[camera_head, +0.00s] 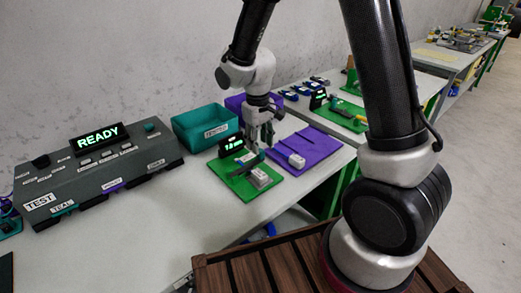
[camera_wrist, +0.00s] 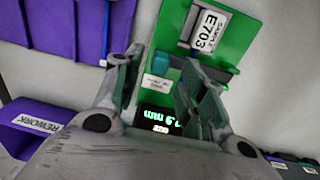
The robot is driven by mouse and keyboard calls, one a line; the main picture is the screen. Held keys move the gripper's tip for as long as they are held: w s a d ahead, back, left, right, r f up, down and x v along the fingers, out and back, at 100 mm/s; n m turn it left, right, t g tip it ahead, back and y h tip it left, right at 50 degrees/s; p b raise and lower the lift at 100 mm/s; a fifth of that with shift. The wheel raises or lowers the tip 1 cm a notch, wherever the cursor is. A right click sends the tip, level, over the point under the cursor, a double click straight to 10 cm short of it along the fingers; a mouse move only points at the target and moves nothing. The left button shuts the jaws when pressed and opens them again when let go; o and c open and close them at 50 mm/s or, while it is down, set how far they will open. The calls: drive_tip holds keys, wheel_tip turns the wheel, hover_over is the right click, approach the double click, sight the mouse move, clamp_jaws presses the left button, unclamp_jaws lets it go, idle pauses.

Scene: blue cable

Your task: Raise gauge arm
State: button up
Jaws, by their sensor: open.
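The gauge stands on a green base plate (camera_head: 224,178); the plate also shows in the wrist view (camera_wrist: 238,38). Its black display (camera_head: 231,143) is lit, and in the wrist view the display (camera_wrist: 155,118) shows a partly hidden mm reading. A small teal part (camera_wrist: 161,66), possibly the gauge arm, shows between my fingers. A white sample block (camera_wrist: 207,28) labelled E703 lies on the plate; the head view shows it too (camera_head: 259,178). My gripper (camera_head: 261,143) is open, pointing down over the gauge. The wrist view shows its fingers (camera_wrist: 162,78) spread; contact with the teal part cannot be told.
A purple tray (camera_head: 318,149) with a pale block lies to the right. A teal bin (camera_head: 205,127) stands behind the gauge. A grey test console (camera_head: 95,172) reading READY stands at left.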

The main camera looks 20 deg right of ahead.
drive_tip(key=shift+d+f, duration=0.1)
drive_tip(key=shift+f, duration=1.85)
drive_tip(key=shift+c, duration=0.2)
clamp_jaws()
